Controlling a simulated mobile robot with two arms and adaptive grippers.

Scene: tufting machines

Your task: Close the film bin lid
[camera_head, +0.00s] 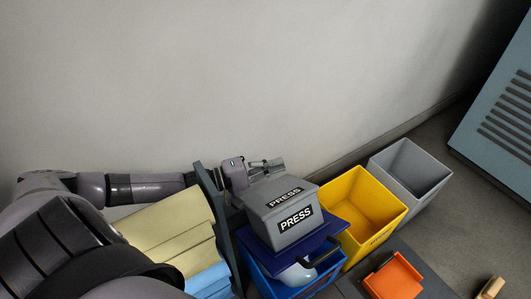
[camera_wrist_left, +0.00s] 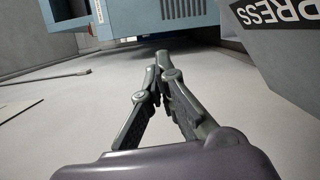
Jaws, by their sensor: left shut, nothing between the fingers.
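A blue bin (camera_head: 261,283) stands at the bottom centre of the head view. Its dark blue lid (camera_head: 325,238) lies tilted over it, with a dark handle at the front. A grey box marked PRESS (camera_head: 285,228) rests over the lid and hides part of it. I cannot read a film label on any bin. My left gripper (camera_head: 267,167) is shut and empty, just behind the grey box at the wall side. In the left wrist view its fingers (camera_wrist_left: 158,78) are together, with the PRESS box (camera_wrist_left: 285,50) at upper right. My right gripper is not in view.
An open yellow bin (camera_head: 388,212) and an open grey bin (camera_head: 432,185) stand to the right. A dark rack with yellow and blue folded material (camera_head: 165,232) is at left. An orange tray (camera_head: 394,278) lies at lower right. A blue-grey machine (camera_head: 497,150) stands far right.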

